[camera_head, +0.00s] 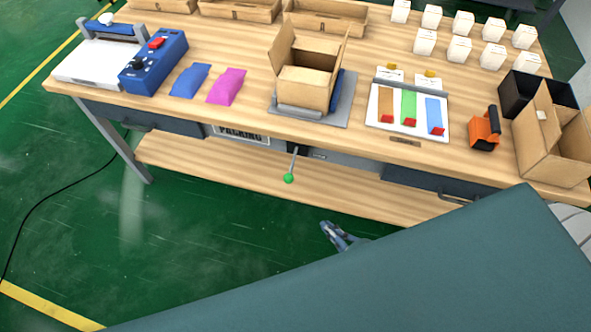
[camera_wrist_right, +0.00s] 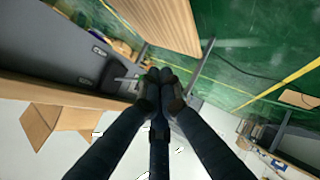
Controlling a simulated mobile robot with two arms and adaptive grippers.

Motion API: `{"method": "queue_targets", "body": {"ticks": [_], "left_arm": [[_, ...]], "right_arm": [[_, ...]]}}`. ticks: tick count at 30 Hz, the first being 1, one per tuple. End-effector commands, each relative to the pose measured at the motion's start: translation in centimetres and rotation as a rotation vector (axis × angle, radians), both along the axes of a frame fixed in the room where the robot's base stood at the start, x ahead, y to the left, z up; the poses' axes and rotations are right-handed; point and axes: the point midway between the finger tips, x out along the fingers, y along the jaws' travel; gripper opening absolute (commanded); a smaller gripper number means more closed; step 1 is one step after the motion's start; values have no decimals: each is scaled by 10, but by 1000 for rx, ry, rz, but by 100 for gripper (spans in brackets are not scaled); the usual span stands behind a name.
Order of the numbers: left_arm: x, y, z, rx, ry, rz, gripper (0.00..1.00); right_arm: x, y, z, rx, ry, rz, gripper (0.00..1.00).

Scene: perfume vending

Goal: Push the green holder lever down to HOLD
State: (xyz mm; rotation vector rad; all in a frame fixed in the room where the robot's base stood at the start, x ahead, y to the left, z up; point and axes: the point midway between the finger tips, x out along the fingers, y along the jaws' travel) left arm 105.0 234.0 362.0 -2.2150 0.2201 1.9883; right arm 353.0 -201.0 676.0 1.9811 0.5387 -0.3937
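The holder lever is a thin rod with a green ball knob (camera_head: 289,178), sticking out from the front edge of the bench below the open carton. In the head view the knob hangs out in front of the lower shelf; I cannot read any HOLD mark. My right gripper (camera_head: 333,232) is below and to the right of the knob in the head view, apart from it. In the right wrist view its dark fingers (camera_wrist_right: 160,76) meet at the tips with nothing visible between them. My left gripper is out of view.
The open carton (camera_head: 306,82) stands on a grey plate (camera_head: 341,112) above the lever. A blue sealer box (camera_head: 153,62), blue and pink pouches, a tray with coloured strips and an orange tape dispenser (camera_head: 485,129) are on the bench. A lower shelf (camera_head: 240,172) lies behind the lever.

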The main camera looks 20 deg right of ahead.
Motion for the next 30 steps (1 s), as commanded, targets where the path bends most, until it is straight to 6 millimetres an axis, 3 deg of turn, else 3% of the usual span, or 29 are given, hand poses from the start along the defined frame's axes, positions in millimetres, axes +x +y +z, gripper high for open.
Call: {"method": "queue_targets", "body": {"ticks": [1,3,7,11,17,24,30], "left_arm": [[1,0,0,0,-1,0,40],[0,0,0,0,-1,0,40],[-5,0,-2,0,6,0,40],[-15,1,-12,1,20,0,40],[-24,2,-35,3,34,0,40],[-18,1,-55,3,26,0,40],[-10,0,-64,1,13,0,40]], "right_arm": [[5,4,25,-26,-54,28,0],[11,8,51,-61,-114,56,0],[18,12,71,-92,-163,76,0],[31,14,66,-93,-170,75,0],[67,24,49,-92,-171,74,0],[112,35,32,-91,-169,75,0],[135,41,23,-92,-165,75,0]]}}
